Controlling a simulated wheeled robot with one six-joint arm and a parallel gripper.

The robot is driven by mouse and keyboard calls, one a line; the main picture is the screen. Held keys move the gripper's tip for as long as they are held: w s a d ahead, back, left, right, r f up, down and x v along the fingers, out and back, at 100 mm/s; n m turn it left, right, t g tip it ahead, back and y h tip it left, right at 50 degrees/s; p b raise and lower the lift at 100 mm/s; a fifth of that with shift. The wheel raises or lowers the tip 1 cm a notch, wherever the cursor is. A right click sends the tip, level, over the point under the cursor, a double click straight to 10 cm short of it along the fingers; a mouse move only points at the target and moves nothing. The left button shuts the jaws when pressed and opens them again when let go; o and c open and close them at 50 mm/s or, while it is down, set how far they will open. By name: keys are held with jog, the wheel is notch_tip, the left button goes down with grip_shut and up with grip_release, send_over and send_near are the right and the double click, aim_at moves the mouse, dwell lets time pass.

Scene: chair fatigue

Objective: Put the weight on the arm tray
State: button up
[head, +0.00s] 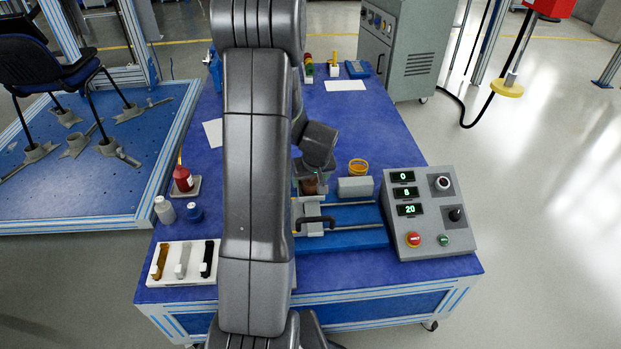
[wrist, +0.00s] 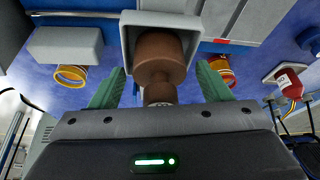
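The brown weight (wrist: 160,55) has a wide round body and a narrower neck. In the wrist view it sits within the rim of a grey square tray (wrist: 127,35), which looks like the arm tray. The weight also shows small in the head view (head: 309,187), partly hidden by my arm. My gripper (wrist: 160,70) is open. Its green fingers are on either side of the weight, with gaps visible between them and it. In the head view the fingers are mostly hidden. Whether the weight's base touches the tray floor is hidden.
A grey block (head: 356,187) and a yellow ring (head: 358,167) are right of the weight. The control box (head: 430,213) stands further right. A red bottle (head: 183,179), small bottles and a white rack (head: 180,262) are on the left. Bare blue table lies behind the yellow ring.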

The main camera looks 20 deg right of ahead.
jog(key=shift+s+r, duration=0.1)
jog(key=shift+r, duration=0.45)
jog(key=p+v, duration=0.2)
jog(key=v, duration=0.9)
